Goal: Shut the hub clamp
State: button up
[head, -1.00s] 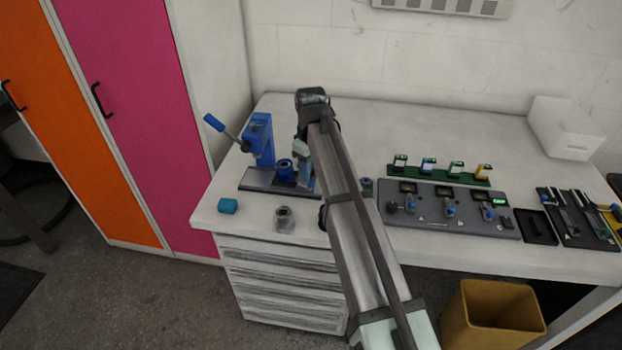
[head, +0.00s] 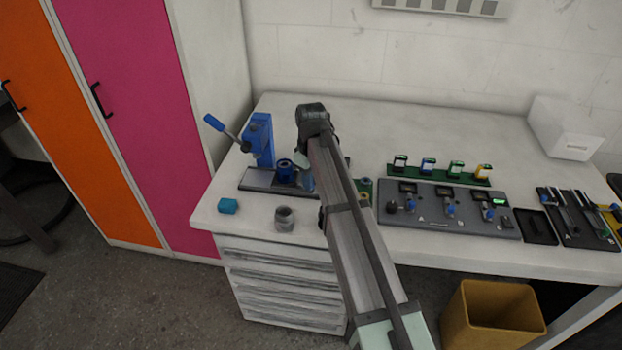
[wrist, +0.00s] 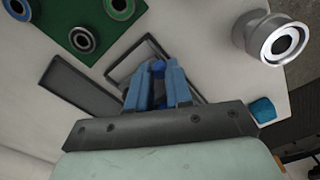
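A blue stand (head: 262,140) with a blue-tipped lever (head: 214,123) angled up to the left stands on a dark base plate (head: 256,180) at the bench's left. A blue round hub (head: 285,171) sits on the plate in front of it. Which part is the hub clamp is not clear. My gripper is right beside the hub in the head view, mostly hidden by my arm. In the wrist view, my gripper (wrist: 158,88) shows two blue fingers close together. A small blue part (wrist: 158,68) shows between their tips; I cannot tell whether they grip it.
A grey cup (head: 285,220) and a teal block (head: 228,206) stand near the front edge. A green board with rings (wrist: 85,38) lies beside the plate. A grey control panel (head: 450,215) and a green rack (head: 440,174) are to the right.

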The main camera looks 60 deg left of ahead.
grip_shut()
jog(key=m, duration=0.1)
jog(key=s+m, duration=0.1)
jog(key=shift+d+m, duration=0.2)
jog(key=shift+m, duration=0.2)
jog(key=shift+s+m, duration=0.25)
jog(key=shift+m, duration=0.45)
jog(key=shift+s+m, duration=0.2)
jog(key=shift+m, duration=0.5)
jog(key=o, duration=0.5)
grip_release()
